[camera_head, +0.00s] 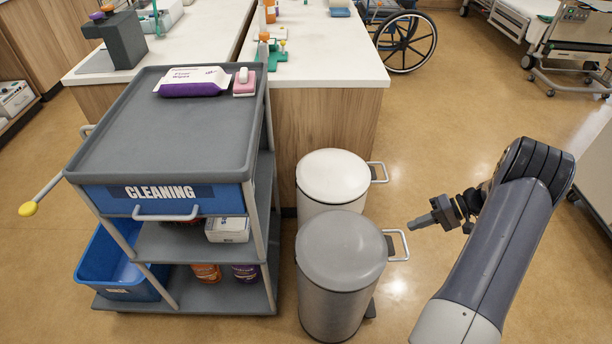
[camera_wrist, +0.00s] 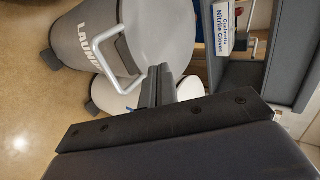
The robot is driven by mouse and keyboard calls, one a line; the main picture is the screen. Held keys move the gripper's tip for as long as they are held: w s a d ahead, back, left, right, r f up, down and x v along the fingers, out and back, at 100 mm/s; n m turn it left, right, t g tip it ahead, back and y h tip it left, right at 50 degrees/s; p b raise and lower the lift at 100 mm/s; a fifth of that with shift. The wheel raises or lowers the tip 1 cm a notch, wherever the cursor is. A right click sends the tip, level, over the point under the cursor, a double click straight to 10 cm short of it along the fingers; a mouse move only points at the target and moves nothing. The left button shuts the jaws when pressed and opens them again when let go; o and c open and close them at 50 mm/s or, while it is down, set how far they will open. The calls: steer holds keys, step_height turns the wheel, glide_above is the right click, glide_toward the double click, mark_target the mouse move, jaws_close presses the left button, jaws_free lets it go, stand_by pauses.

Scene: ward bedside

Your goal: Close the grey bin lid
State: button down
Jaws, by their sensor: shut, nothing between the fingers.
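The grey bin (camera_head: 325,310) stands on the floor right of the trolley. Its round grey lid (camera_head: 341,251) lies flat over the top and looks down, with no gap that I can make out. A pale loop handle (camera_head: 404,246) sticks out from the right side of the lid. My gripper (camera_head: 412,225) is shut and empty, just right of that handle and apart from it. In the wrist view the shut fingers (camera_wrist: 158,84) point towards the lid (camera_wrist: 168,35) and handle (camera_wrist: 122,38). The bin's side (camera_wrist: 82,38) carries partly hidden lettering, "LAUN".
A white-lidded bin (camera_head: 333,176) with its own handle stands directly behind the grey one. The cleaning trolley (camera_head: 165,125) stands close on the left, with wipes (camera_head: 192,82) on top. A counter (camera_head: 325,50) is behind. The floor right of the bins is clear.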

step_height(320, 180, down, 10)
steer(key=d+b, duration=0.2)
steer(key=b, duration=0.4)
steer(key=shift+r, duration=0.25)
steer(key=shift+s+a, duration=0.1)
